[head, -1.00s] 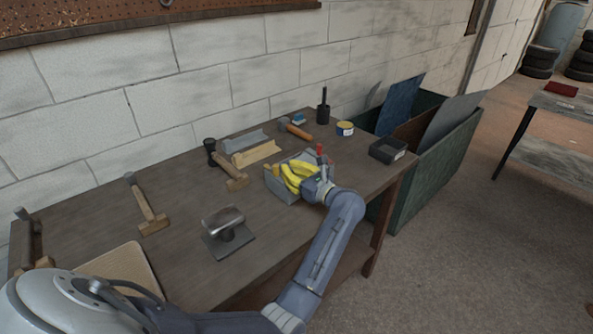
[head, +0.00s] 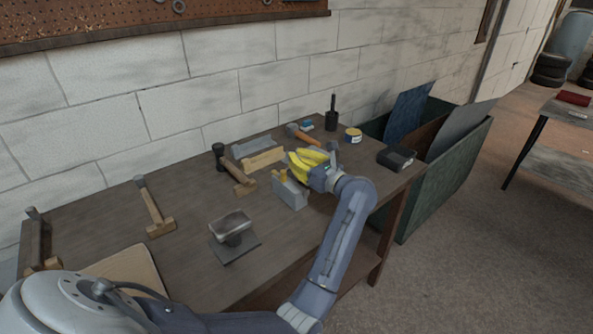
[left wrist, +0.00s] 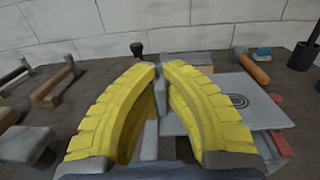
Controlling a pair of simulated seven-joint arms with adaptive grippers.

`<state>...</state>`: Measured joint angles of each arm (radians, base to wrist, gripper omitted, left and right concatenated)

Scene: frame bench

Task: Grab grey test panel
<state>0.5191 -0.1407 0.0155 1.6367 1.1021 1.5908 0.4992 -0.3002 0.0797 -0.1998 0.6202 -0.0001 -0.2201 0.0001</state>
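A light grey flat panel (left wrist: 228,100) with a dark oval mark lies right of centre in the left wrist view, partly behind the right finger. I take it for the test panel; in the head view my gripper mostly hides that spot. My left gripper (head: 290,158) has yellow ribbed fingers and is over the bench, just above and behind an upright grey block (head: 291,193). In the left wrist view its fingertips (left wrist: 160,70) are close together, with a narrow grey upright piece (left wrist: 160,98) showing between them. I cannot tell whether they touch it. My right gripper is out of view.
Hammers (head: 156,212), a trowel-like tool (head: 232,230) and a wooden block (head: 264,159) lie left of the gripper. A yellow tin (head: 353,136) and a black box (head: 396,158) stand to the right. A green bin (head: 452,170) holds large sheets.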

